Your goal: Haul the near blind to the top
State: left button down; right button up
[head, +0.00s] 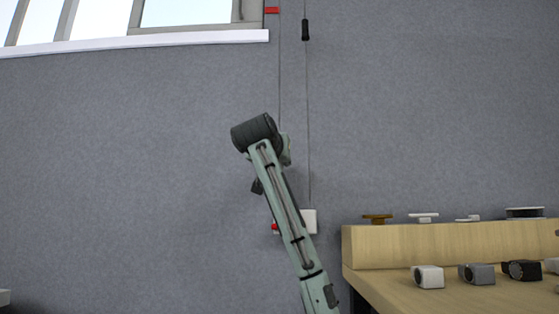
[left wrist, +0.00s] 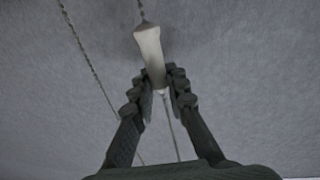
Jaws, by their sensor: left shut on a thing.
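In the left wrist view my left gripper (left wrist: 158,76) is shut on a pale, tapered cord pull (left wrist: 148,44). A cord runs up from the pull's top and on below it between the fingers. A second beaded cord (left wrist: 84,55) hangs to its left, apart from the fingers. In the head view my left arm reaches up to the wall and largely hides its own gripper. Two thin cords hang there. The right cord (head: 307,110) carries a black piece (head: 305,30) high up. No blind can be made out. My right gripper is out of view.
A window (head: 186,12) with a white sill (head: 135,42) is at the upper left. A red marker (head: 271,10) sits near the cords, and a white box (head: 309,221) is low on the wall. A wooden table (head: 375,280) with several small items stands at the right.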

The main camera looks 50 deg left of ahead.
pick_arm(q)
jog(key=c, duration=1.8)
grip_release()
jog(key=shift+w+a+f, duration=0.1)
jog(key=shift+f, duration=0.3)
jog(key=shift+o, duration=0.2)
jog(key=shift+r, duration=0.15)
jog(key=v, duration=1.2)
jog(key=shift+r, duration=0.15)
